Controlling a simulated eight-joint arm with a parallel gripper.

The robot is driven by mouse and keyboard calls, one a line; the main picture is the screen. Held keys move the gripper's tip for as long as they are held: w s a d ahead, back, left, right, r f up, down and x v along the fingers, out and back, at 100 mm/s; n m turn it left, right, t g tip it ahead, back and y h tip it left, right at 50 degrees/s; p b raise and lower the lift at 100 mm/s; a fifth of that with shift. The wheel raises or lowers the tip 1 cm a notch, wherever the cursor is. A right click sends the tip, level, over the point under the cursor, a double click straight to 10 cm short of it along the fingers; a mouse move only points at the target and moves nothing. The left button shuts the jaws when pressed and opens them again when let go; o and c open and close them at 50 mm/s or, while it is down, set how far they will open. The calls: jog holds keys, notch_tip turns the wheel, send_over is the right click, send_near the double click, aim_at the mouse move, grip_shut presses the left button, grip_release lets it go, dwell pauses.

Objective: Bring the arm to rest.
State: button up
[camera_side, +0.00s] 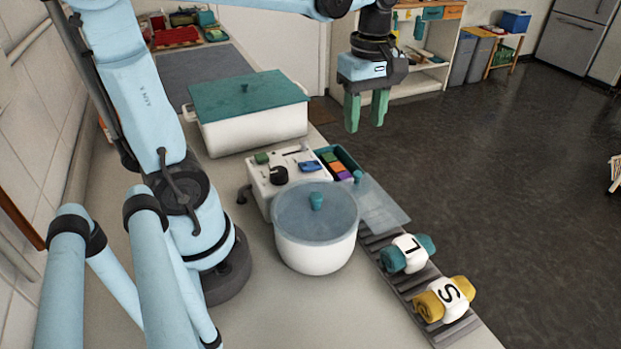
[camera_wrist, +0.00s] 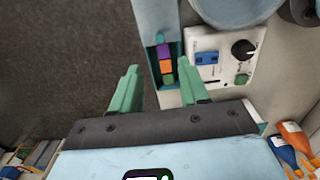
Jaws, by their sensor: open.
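My gripper (camera_side: 366,110) hangs at the upper middle of the side view with its green fingers pointing down. It is open and empty, with a clear gap between the fingers. In the wrist view my gripper (camera_wrist: 158,90) shows its two fingers apart. It is above and beyond the counter edge, with dark floor showing behind it. A teal tray (camera_side: 338,152) with coloured blocks lies below it, beside the white control box (camera_side: 262,187). The tray (camera_wrist: 151,58) and the control box (camera_wrist: 250,50) also show in the wrist view.
A white pot with a grey lid (camera_side: 314,212) stands mid-counter. A white bin with a teal lid (camera_side: 250,100) is behind it. Open floor (camera_side: 500,150) lies to the right.

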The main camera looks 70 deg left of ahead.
jog(key=s+d+f+m+t, duration=0.1)
jog(key=d+f+m+t, duration=0.1)
jog(key=m, duration=0.7)
jog(key=s+d+f+m+t, duration=0.1)
jog(key=s+d+m+t, duration=0.1)
jog(key=m+t, duration=0.3)
jog(key=m, duration=0.4)
jog(key=shift+s+d+f, duration=0.15)
jog(key=shift+d+f, duration=0.1)
jog(key=shift+f, duration=0.15)
